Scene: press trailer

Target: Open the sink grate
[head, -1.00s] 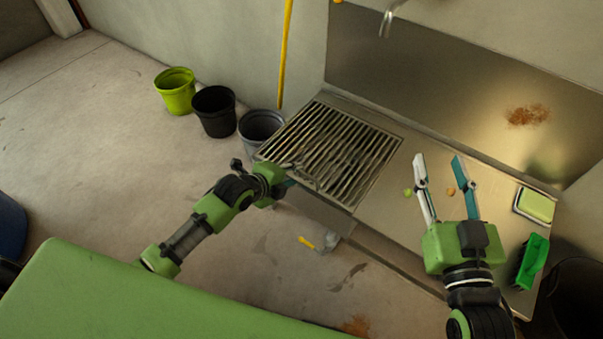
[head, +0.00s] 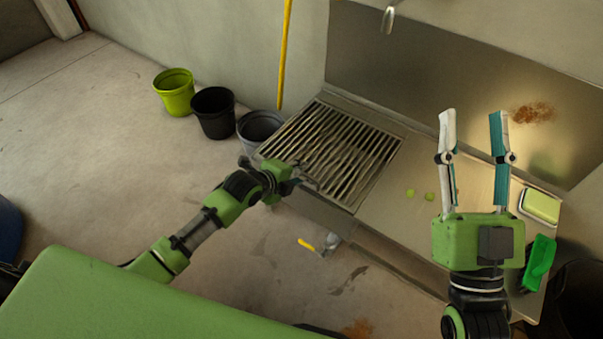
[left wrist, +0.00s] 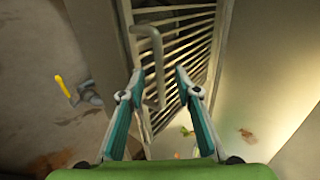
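The sink grate (head: 340,145) is a set of metal bars lying flat over the sink at the left of the steel counter. In the left wrist view the grate (left wrist: 190,40) has a bent bar handle (left wrist: 151,42) at its near edge. My left gripper (head: 298,180) is at the grate's front edge, its fingers partly hidden in the head view. In the left wrist view my left gripper (left wrist: 155,80) is open, with the handle showing between its fingers; contact cannot be told. My right gripper (head: 474,118) is open and empty above the right part of the counter.
A yellow sponge in a dish (head: 541,206) and a green brush (head: 538,262) lie at the counter's right end. Small green bits (head: 411,193) lie mid-counter. Several buckets, including a grey one (head: 258,128), stand left of the sink. A faucet (head: 389,18) hangs above.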

